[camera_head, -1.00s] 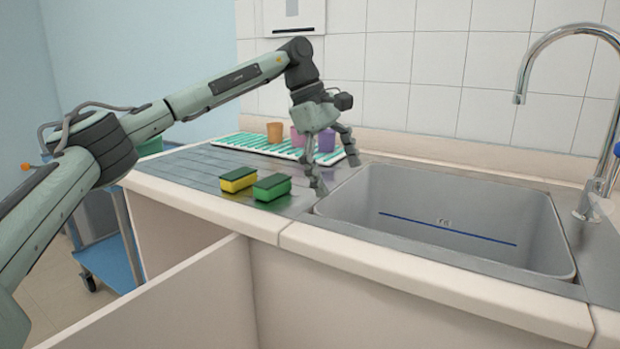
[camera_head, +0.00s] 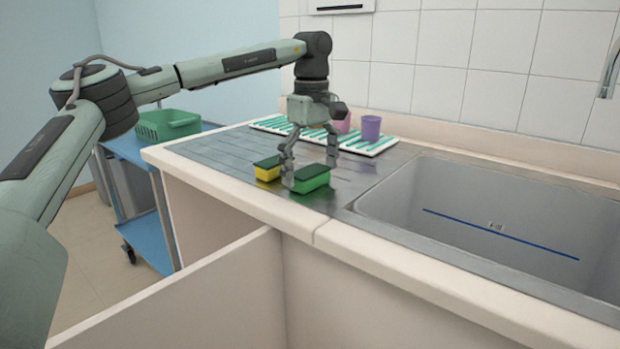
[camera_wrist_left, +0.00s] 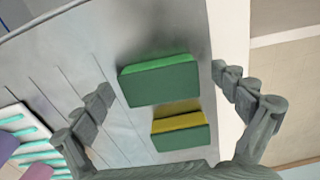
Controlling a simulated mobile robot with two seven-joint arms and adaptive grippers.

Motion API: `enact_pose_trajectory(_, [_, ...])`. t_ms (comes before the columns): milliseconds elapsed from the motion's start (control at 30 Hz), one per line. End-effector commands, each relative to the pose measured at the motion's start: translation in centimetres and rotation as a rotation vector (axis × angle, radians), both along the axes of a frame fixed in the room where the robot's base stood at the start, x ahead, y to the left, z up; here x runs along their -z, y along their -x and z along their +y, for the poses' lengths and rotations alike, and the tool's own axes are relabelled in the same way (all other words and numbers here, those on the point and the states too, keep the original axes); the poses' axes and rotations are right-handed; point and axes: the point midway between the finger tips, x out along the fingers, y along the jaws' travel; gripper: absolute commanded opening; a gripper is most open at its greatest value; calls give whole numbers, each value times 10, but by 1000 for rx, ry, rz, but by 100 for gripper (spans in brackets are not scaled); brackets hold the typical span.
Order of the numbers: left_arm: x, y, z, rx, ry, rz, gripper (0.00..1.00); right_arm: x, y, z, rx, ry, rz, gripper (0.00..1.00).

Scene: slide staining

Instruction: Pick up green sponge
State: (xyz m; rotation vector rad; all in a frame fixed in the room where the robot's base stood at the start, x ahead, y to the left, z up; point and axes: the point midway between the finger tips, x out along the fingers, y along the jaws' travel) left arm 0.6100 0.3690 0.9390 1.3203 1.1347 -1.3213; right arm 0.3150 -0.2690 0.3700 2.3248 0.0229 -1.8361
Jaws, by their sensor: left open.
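The green sponge (camera_head: 312,181), with a dark green top, lies on the metal drainboard left of the sink. In the left wrist view the green sponge (camera_wrist_left: 160,82) lies between the spread fingers, farther out than the yellow one. My left gripper (camera_head: 310,170) is open and points down over the drainboard at the green sponge, one finger in front of its left end and the other behind it. The left gripper (camera_wrist_left: 165,88) holds nothing. The yellow sponge (camera_head: 266,173) with a dark green top lies just left of the green one, partly behind a finger. My right gripper is not in view.
The sink basin (camera_head: 480,225) is to the right. A striped drying mat (camera_head: 380,147) with a purple cup (camera_head: 371,128) and a pink cup (camera_head: 343,124) lies behind the sponges. A blue cart (camera_head: 150,235) with a green basket (camera_head: 168,122) stands at left.

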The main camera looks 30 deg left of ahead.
Motion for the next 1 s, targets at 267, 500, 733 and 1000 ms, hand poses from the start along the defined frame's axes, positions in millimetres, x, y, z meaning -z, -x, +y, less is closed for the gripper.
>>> enact_pose_trajectory(267, [1,0,0,0,1,-1,91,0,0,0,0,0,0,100])
enact_pose_trajectory(500, [1,0,0,0,1,-2,61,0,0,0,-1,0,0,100])
enact_pose_trajectory(733, [1,0,0,0,1,-1,59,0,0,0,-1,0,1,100])
enact_pose_trajectory(1000, [-13,-1,-1,0,1,-5,59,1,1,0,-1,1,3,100])
